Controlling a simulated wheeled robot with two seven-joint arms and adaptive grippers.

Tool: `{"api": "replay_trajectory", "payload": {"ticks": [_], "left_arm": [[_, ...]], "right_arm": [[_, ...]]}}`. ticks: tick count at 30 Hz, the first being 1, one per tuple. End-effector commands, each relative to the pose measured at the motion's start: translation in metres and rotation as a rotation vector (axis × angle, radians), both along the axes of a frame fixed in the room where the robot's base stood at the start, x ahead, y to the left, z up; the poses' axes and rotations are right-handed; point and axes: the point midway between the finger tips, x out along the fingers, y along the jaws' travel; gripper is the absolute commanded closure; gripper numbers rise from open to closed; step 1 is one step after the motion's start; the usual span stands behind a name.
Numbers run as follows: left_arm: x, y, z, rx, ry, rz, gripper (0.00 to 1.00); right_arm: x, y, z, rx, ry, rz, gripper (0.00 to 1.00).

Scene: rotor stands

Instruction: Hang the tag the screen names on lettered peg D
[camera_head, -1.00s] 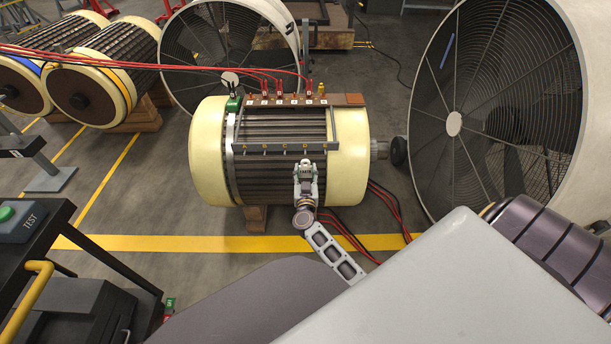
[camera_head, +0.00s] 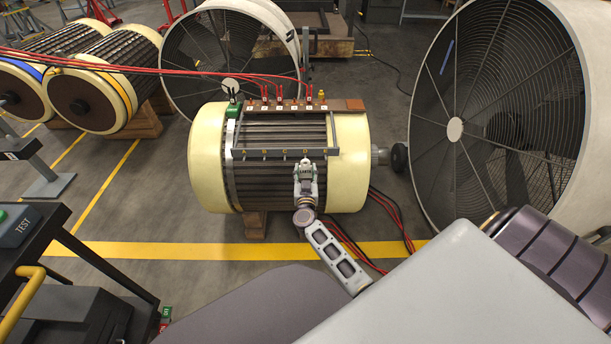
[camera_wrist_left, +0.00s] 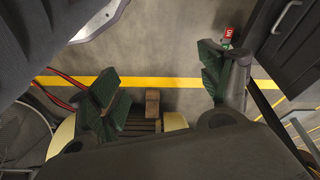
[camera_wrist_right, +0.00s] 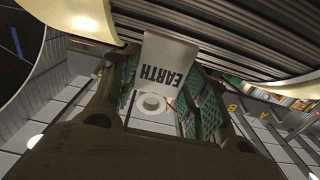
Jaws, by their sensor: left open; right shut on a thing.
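The lettered rail (camera_head: 255,155) runs across the front of the cream and dark rotor, with small pegs under its letters. Peg D's letter (camera_head: 305,152) is near the rail's right part. My right gripper (camera_head: 306,170) is just in front of and below the rail near D. In the right wrist view it is shut on a white tag (camera_wrist_right: 172,65) reading EARTH. A white ring (camera_wrist_right: 151,103) shows between the green-padded fingers. I cannot tell whether the tag touches the peg. My left gripper (camera_wrist_left: 165,90) is open and empty above the floor. I see no readable screen.
Red cables (camera_head: 150,67) run to terminals on the rotor's top. A large fan (camera_head: 480,110) stands at right, another (camera_head: 215,50) behind. A black cart with a TEST box (camera_head: 18,226) is at left; green and red tags (camera_head: 166,318) hang by it.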

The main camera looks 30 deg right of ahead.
Motion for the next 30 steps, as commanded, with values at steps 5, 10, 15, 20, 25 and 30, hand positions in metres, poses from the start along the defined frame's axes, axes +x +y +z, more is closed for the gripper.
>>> {"api": "replay_trajectory", "payload": {"ticks": [5,10,15,20,25,30], "left_arm": [[-0.003,-0.001,0.001,-0.003,-0.001,-0.001,0.22],[-0.001,-0.002,0.006,-0.007,-0.012,-0.002,0.22],[0.001,-0.002,0.012,-0.010,-0.021,-0.003,0.22],[0.002,-0.003,0.017,-0.014,-0.032,-0.005,0.22],[0.003,-0.004,0.022,-0.019,-0.045,-0.005,0.22],[0.003,-0.004,0.027,-0.023,-0.053,-0.006,0.22]], "right_arm": [[0.005,-0.003,0.000,-0.001,-0.002,0.000,0.68],[0.009,-0.006,-0.001,-0.001,0.001,-0.001,0.68],[0.014,-0.009,-0.001,-0.001,-0.001,-0.001,0.68],[0.018,-0.011,-0.001,-0.001,-0.001,-0.001,0.68],[0.022,-0.014,-0.002,0.000,0.000,0.000,0.68],[0.026,-0.016,-0.001,-0.001,-0.001,0.000,0.68]]}}
